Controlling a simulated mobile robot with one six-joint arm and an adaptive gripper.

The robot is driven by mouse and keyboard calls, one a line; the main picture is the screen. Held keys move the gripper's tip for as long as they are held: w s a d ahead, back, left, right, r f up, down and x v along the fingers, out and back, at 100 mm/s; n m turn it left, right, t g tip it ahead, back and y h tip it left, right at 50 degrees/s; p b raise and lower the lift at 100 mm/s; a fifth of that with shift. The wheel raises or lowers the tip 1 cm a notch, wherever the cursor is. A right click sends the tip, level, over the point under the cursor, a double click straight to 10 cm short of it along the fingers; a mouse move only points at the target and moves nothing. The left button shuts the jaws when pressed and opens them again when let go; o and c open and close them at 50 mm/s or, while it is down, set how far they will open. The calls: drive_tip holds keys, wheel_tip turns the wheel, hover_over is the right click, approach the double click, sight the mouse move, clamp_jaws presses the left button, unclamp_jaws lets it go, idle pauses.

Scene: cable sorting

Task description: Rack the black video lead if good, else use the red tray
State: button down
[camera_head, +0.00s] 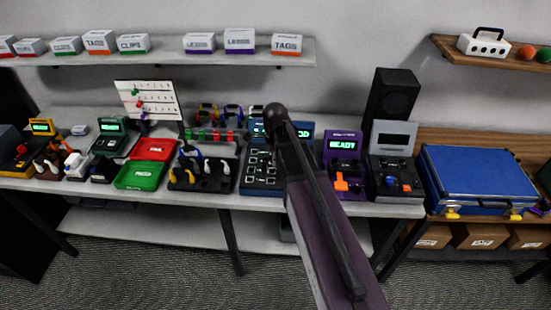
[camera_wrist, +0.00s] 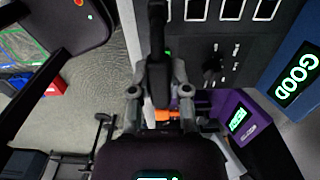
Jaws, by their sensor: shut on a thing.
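In the wrist view my gripper (camera_wrist: 158,72) is shut on a black elongated piece (camera_wrist: 157,32), which I take to be the black video lead. It stands out beyond the fingertips, beside a dark panel with white-outlined sockets. A blue tester screen (camera_wrist: 298,73) there reads GOOD. In the head view my arm hides the gripper, the lead and part of this tester (camera_head: 264,172); only the end of its screen word shows. The red tray (camera_head: 153,149) is on the bench to the left, behind a green tray (camera_head: 140,175). I cannot tell which holder is the rack.
A purple station (camera_head: 343,144) reading READY stands right of the tester, with a grey-screened device (camera_head: 393,140) beside it. A black stand with several leads (camera_head: 204,175) lies left of the tester. A blue case (camera_head: 480,178) is on the right table. The bench is crowded.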

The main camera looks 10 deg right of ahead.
drive_tip(key=shift+r, duration=0.2)
drive_tip(key=shift+r+p, duration=1.35)
drive_tip(key=shift+p, duration=0.2)
drive_tip(key=shift+w+a, duration=0.1)
drive_tip(key=w+a+f+b, duration=0.2)
drive_tip(key=w+a, duration=0.1)
drive_tip(key=a, duration=0.8)
drive_tip(key=w+a+f+b, duration=0.2)
drive_tip(key=w+a, duration=0.1)
drive_tip(key=a, duration=0.8)
drive_tip(key=shift+w+a, duration=0.25)
drive_tip(key=shift+w, duration=0.1)
drive_tip(key=shift+f+b, duration=0.3)
drive_tip(key=shift+f+b, duration=2.55)
drive_tip(key=shift+f+b, duration=0.9)
